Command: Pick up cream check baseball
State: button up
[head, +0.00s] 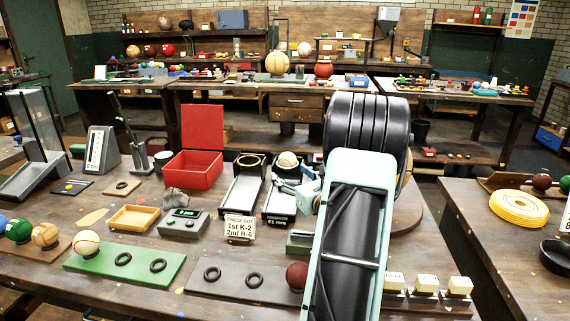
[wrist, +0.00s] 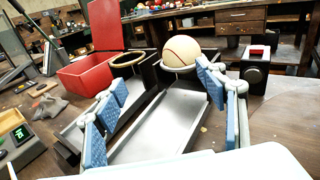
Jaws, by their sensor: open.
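A cream ball with a dark red seam line (wrist: 181,53) rests in a ring at the far end of a grey chute. In the head view this cream ball (head: 288,160) sits just beyond my gripper (head: 303,186). In the wrist view my gripper (wrist: 163,90) is open and empty, its blue padded fingers apart on either side of the chute. The ball is ahead of the fingertips, closer to the right finger, and not between the pads. Another cream ball (head: 86,242) sits at the left end of a green board (head: 120,280).
An open red box (head: 192,170) stands left of the chutes. A second chute with an empty ring (wrist: 127,59) is beside the ball's chute. A black box with a red top (wrist: 256,64) stands to the right. A check-out sign (head: 240,228) stands in front.

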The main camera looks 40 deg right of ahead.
aim_at(290, 159)
jog(key=shift+m+h, duration=0.7)
jog(key=w+d, duration=0.1)
jog(key=d, duration=0.1)
jog(key=w+d, duration=0.2)
jog(key=shift+w+d+r, duration=0.15)
jog(key=shift+w, duration=0.05)
jog(key=shift+r+b+x, duration=0.2)
jog(key=shift+b+x, duration=0.05)
jog(key=shift+x, duration=1.1)
jog(key=shift+r+b+x, duration=0.2)
jog(key=shift+x, duration=1.15)
jog(key=c, duration=1.2)
jog(key=shift+r, duration=0.1)
jog(key=shift+c, duration=1.3)
jog(key=shift+r, duration=0.1)
